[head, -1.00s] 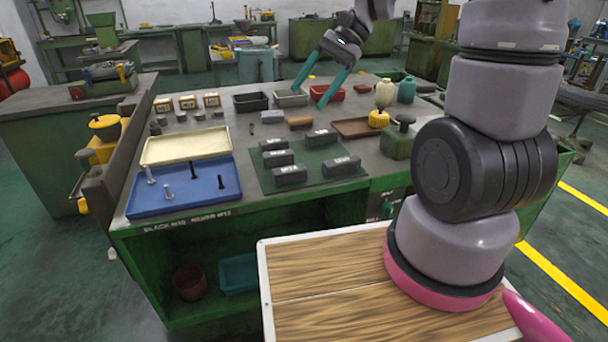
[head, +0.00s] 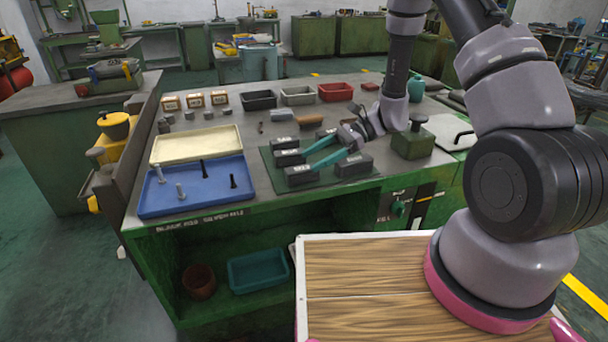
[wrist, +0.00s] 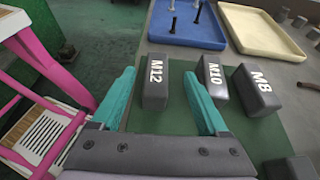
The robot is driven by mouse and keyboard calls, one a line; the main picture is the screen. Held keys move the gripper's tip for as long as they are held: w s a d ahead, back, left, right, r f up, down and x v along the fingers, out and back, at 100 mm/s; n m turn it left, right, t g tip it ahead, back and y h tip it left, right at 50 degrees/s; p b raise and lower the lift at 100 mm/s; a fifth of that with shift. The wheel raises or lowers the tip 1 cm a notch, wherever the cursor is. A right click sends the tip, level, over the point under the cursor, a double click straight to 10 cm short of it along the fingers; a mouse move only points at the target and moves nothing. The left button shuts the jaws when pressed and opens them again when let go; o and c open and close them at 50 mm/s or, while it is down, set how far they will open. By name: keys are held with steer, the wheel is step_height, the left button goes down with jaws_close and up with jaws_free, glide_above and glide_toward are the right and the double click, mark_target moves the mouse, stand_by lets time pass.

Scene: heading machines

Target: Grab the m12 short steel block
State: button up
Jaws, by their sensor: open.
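The M12 block (wrist: 155,86) is a dark grey steel block with white lettering. In the head view the M12 block (head: 300,176) lies at the front left of a dark green mat (head: 327,183). My gripper (head: 312,160) is open and empty, its teal fingers pointing left over the mat. In the wrist view the block appears between the spread fingers of my gripper (wrist: 160,75), with gaps on both sides. I cannot tell whether the fingertips are above it or level with it.
The M10 block (wrist: 212,82) is close beside the right finger, with the M8 block (wrist: 258,90) beyond. Another dark block (head: 353,165) lies at the mat's front right. A blue tray (head: 212,205) with bolts and a cream tray (head: 172,155) stand left of the mat.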

mark_target(296, 169)
steer(key=x, duration=0.7)
steer(key=shift+s+d, duration=0.1)
steer(key=shift+s, duration=0.1)
jaws_close()
